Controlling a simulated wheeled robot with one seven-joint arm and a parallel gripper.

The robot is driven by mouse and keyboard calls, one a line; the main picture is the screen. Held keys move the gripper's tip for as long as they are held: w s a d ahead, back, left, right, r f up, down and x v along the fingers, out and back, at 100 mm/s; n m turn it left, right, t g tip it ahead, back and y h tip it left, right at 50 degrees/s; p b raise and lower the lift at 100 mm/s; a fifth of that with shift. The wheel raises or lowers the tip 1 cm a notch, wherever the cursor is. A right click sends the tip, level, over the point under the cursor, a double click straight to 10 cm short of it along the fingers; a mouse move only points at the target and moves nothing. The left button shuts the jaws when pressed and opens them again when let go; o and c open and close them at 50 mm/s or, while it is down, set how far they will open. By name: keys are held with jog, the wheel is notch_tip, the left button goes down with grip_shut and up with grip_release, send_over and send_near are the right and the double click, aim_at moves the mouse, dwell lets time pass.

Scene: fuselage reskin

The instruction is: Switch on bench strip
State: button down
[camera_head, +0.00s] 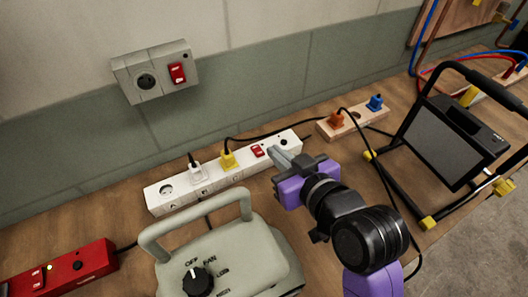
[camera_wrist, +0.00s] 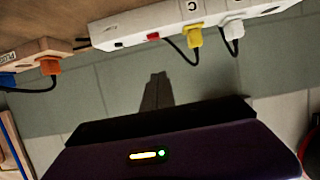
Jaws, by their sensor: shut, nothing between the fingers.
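The white bench strip (camera_head: 220,178) lies on the wooden bench along the wall, with a white plug (camera_head: 197,172) and a yellow plug (camera_head: 229,159) in it. Its red rocker switch (camera_head: 257,150) is near its right end, beside a round black button or hole. I cannot tell which way the rocker is set. My gripper (camera_head: 278,154) is shut and empty, its tips just right of the switch. I cannot tell whether they touch the strip. In the wrist view the strip (camera_wrist: 135,24) runs along the top, and my fingertips (camera_wrist: 157,78) appear below its red switch (camera_wrist: 153,36).
A wall socket (camera_head: 146,82) with a red switch is above the bench. A grey-green heater-like unit (camera_head: 225,255) with a handle stands in front of the strip. A red box (camera_head: 75,268) is at left. A wooden strip (camera_head: 352,122) and a black-framed floodlight (camera_head: 440,140) are at right.

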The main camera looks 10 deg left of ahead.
aim_at(254, 146)
jog(key=x, duration=0.7)
notch_tip(254, 146, down, 2)
jog(key=shift+s+d+f, duration=0.15)
jog(key=shift+s+f, duration=0.05)
jog(key=shift+f+p, duration=0.3)
jog(key=shift+f, duration=0.45)
jog(key=shift+s+f, duration=0.15)
jog(key=shift+f, duration=0.2)
jog(key=shift+r+p, duration=0.6)
jog(key=shift+r, duration=0.25)
